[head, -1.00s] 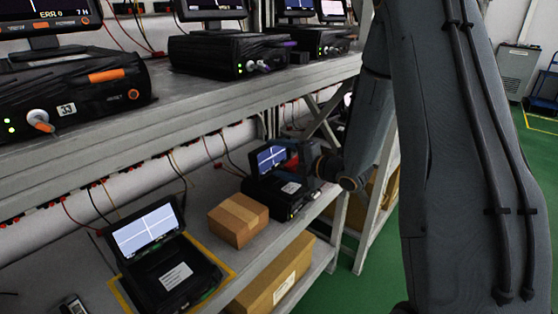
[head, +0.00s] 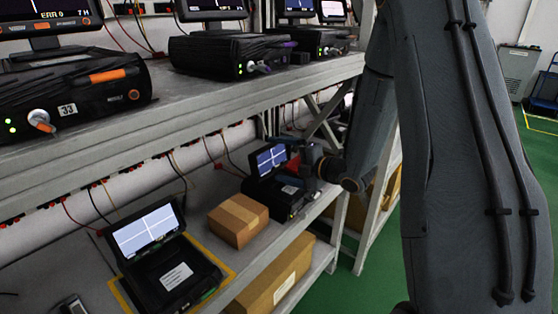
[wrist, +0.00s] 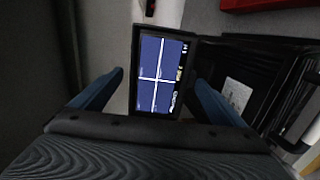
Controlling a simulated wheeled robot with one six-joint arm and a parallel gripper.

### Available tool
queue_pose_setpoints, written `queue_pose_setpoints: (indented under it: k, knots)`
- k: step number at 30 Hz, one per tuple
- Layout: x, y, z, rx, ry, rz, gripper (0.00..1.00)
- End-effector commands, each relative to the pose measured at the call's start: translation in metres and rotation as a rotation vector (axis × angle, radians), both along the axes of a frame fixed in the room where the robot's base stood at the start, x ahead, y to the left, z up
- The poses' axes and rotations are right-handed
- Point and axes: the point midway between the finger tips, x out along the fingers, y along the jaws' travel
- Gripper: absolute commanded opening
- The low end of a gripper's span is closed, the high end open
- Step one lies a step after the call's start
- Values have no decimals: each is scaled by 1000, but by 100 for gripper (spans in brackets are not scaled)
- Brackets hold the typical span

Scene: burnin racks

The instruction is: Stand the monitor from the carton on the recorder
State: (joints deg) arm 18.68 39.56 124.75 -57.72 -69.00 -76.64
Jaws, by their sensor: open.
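The small monitor (head: 271,159), its lit blue screen showing a white cross, stands upright at the back of a black recorder (head: 290,204) on the lower shelf. In the wrist view the monitor (wrist: 160,75) shows between the two blue fingers, with a gap on each side. The recorder (wrist: 262,75) lies to its right there. My gripper (wrist: 159,78) is open, and in the head view it is just right of the monitor. The contact between the monitor's foot and the recorder is hidden. A closed-looking brown carton (head: 238,219) sits left of this recorder.
Another recorder (head: 176,272) with a lit monitor (head: 148,231) stands at front left inside a yellow outline. A larger carton (head: 275,283) is below the shelf. The upper shelf (head: 190,130) holds several recorders above my gripper. A red object (wrist: 265,4) shows at the wrist view's top.

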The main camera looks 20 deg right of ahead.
Motion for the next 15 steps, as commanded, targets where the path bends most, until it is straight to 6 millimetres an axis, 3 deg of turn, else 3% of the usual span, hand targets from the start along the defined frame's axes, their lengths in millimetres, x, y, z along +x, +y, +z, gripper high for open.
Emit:
queue_pose_setpoints:
  k: [15]
  knots:
    - [-77, -56, 21, 1, -2, -5, 94]
